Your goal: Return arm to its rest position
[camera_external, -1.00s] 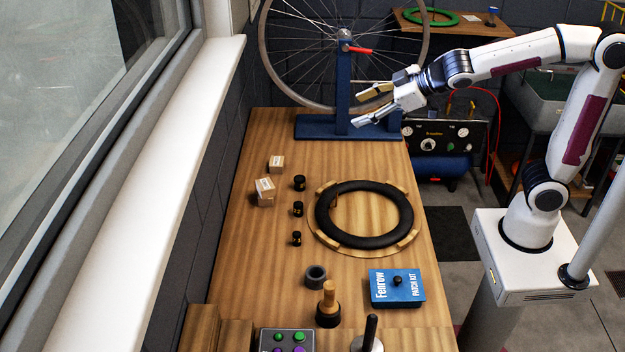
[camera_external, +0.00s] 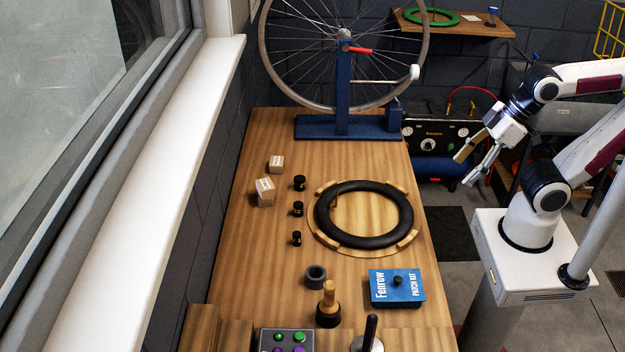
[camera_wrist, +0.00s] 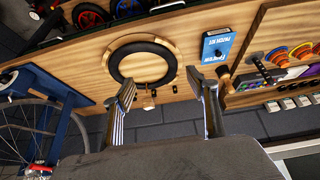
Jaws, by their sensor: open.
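My gripper (camera_external: 468,166) is open and empty in the external view. It hangs in the air off the right edge of the bench, in front of the compressor, with its fingers pointing down and left. In the wrist view my gripper (camera_wrist: 165,92) shows two parted fingers with nothing between them. The wooden bench (camera_external: 270,150) lies to its left. A black tyre ring (camera_external: 322,208) rests on a round wooden holder on the bench, well apart from my gripper.
A bike wheel (camera_external: 264,50) stands in a blue stand (camera_external: 343,95) at the bench's back. A blue patch kit (camera_external: 385,290) lies near the front right. Small boxes (camera_external: 265,191) and black cylinders (camera_external: 298,209) stand left. The compressor (camera_external: 425,150) is behind my gripper.

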